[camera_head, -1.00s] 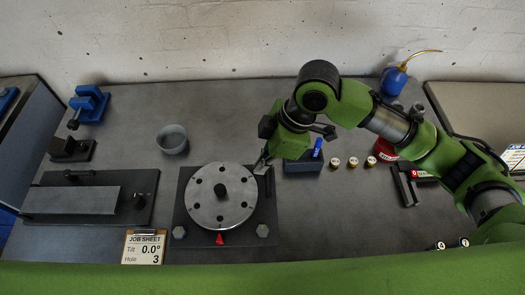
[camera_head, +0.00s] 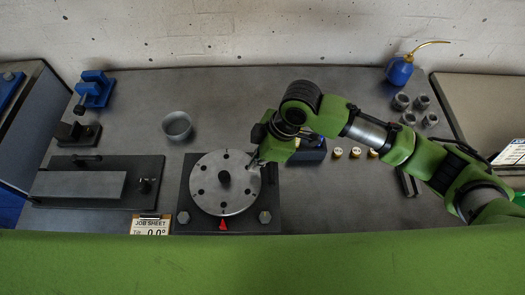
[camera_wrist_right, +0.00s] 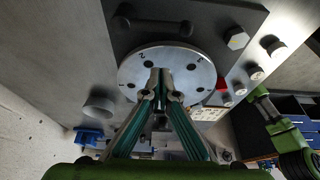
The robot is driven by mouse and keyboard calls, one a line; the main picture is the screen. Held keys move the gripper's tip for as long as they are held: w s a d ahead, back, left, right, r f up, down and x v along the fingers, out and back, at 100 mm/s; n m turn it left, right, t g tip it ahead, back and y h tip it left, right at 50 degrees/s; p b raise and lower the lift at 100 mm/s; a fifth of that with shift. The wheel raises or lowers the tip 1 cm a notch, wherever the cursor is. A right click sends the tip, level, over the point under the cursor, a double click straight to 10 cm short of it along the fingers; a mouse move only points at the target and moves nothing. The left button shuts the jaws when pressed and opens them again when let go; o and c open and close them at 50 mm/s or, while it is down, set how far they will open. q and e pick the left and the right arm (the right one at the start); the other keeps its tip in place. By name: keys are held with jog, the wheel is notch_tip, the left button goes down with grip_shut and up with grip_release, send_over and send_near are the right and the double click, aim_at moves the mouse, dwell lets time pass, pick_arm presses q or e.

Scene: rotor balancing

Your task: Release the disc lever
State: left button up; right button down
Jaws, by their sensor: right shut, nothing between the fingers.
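The grey disc (camera_head: 211,192) with holes and a dark centre knob sits on a dark square base plate (camera_head: 264,226). It also shows in the right wrist view (camera_wrist_right: 135,66), with small numbers by its holes. A dark lever (camera_wrist_right: 150,25) lies on the plate beside the disc in the wrist view; in the head view it is mostly hidden by my arm. My right gripper (camera_head: 256,163) is over the disc's upper right edge. Its fingertips (camera_wrist_right: 164,76) are together and empty, in front of the disc; contact cannot be told. My left gripper is out of view.
A red pointer (camera_head: 223,225) and hex bolts stand at the plate's front. A job sheet (camera_head: 150,224) lies front left. A grey cup (camera_head: 177,126) stands behind, and a dark block (camera_head: 310,151) and brass weights (camera_head: 338,153) are to the right.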

aim_at(271, 171)
jog(key=shift+x, duration=1)
jog(key=d+p, duration=0.1)
jog(key=d+f, duration=0.1)
jog(key=d, duration=0.1)
jog(key=shift+p, duration=0.4)
jog(key=shift+d+f, duration=0.1)
jog(key=shift+d, duration=0.35)
